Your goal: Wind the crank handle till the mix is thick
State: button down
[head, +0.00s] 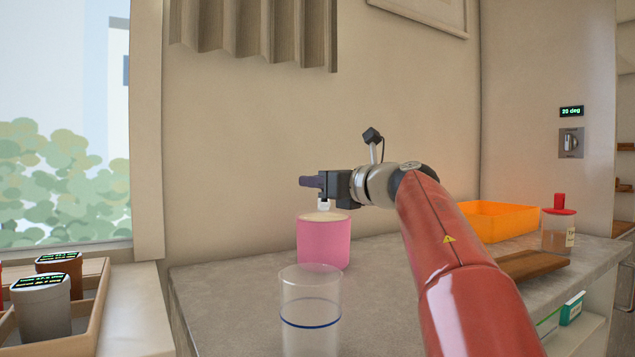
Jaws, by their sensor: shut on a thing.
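A pink round tub (324,243) with a pale top stands on the grey counter near the wall. My gripper (326,190) is just above it, coming in from the right. It is shut on a dark purple handle (309,181), which looks like the crank handle and sticks out to the left of the jaws. A small white piece (324,205) shows between the jaws and the tub's top. How the handle joins the tub is hidden by the gripper. The mix inside cannot be seen, so its thickness cannot be told.
A clear beaker with a blue line (310,323) stands in front of the tub. An orange tray (497,220), a brown board (533,264) and a red-lidded jar (558,233) are at right. A wooden box (88,318) holds canisters at left.

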jog(key=shift+a+m+t+h, duration=0.4)
jog(key=shift+m+t+h, duration=0.4)
jog(key=shift+t+h, duration=0.1)
jog(key=shift+w+a+r+m+t+h+p, duration=0.1)
jog(key=shift+a+r+m+t+h+p, duration=0.15)
jog(key=shift+m+t+h+p, duration=0.4)
jog(key=m+h+p, duration=0.1)
jog(key=a+m+t+h+p, duration=0.1)
jog(key=h+p, duration=0.1)
jog(key=m+t+h+p, duration=0.1)
jog(key=h+p, duration=0.1)
jog(key=shift+w+a+f, duration=0.15)
jog(key=shift+w, duration=0.25)
jog(key=shift+w+m+t+h, duration=0.1)
jog(key=shift+m+t+h, duration=0.15)
jog(key=shift+m+h, duration=0.2)
jog(key=shift+w+f+m+h+p, duration=0.1)
jog(key=shift+w+m+h+p, duration=0.1)
jog(key=shift+m+h+p, duration=0.55)
jog(key=shift+b, duration=0.3)
jog(key=c, duration=1.2)
grip_release()
